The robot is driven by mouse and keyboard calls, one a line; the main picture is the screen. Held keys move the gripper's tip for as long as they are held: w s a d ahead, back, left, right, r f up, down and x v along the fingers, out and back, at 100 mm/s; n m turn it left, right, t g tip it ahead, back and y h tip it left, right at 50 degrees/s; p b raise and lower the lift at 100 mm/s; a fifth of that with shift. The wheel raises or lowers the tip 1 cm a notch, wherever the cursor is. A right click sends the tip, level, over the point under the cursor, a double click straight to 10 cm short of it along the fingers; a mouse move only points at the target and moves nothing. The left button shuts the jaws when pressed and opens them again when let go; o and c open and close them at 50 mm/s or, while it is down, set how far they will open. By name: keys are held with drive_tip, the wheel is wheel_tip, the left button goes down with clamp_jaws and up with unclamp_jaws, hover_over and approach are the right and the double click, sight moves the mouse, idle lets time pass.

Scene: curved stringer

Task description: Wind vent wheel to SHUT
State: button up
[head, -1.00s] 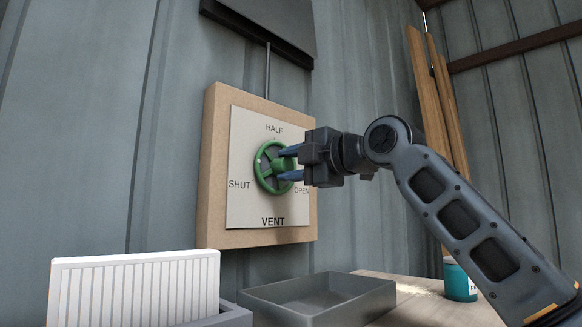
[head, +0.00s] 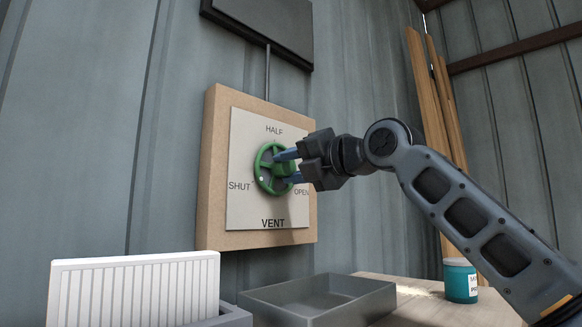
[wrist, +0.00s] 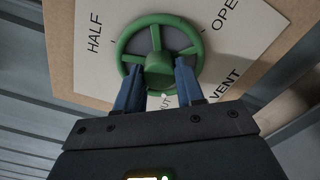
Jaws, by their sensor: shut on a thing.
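The green vent wheel (head: 260,155) is mounted on a pale plate (head: 245,135) marked HALF at the top, SHUT at the left, OPEN at the right and VENT below. A white dot on the wheel's rim sits at its lower left, on the side of the SHUT label (head: 240,186). My gripper (head: 281,168) reaches in from the right, its two blue fingers on either side of the hub. In the wrist view the fingers straddle the wheel's green hub (wrist: 158,72). The SHUT label is mostly hidden behind the fingers there.
The plate sits on a wooden backing board (head: 212,170) on a corrugated wall. Below are an empty grey tray (head: 375,300), a white ribbed panel (head: 135,295) and a teal can (head: 460,283). Wooden planks (head: 440,140) lean at the right.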

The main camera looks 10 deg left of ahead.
drive_tip(key=shift+f, duration=0.2)
drive_tip(key=o, duration=1)
drive_tip(key=shift+r, duration=0.1)
drive_tip(key=shift+o, duration=0.2)
drive_tip(key=b+v, duration=0.2)
drive_tip(key=v, duration=0.5)
drive_tip(key=shift+s+d, duration=0.25)
drive_tip(key=shift+d, duration=0.05)
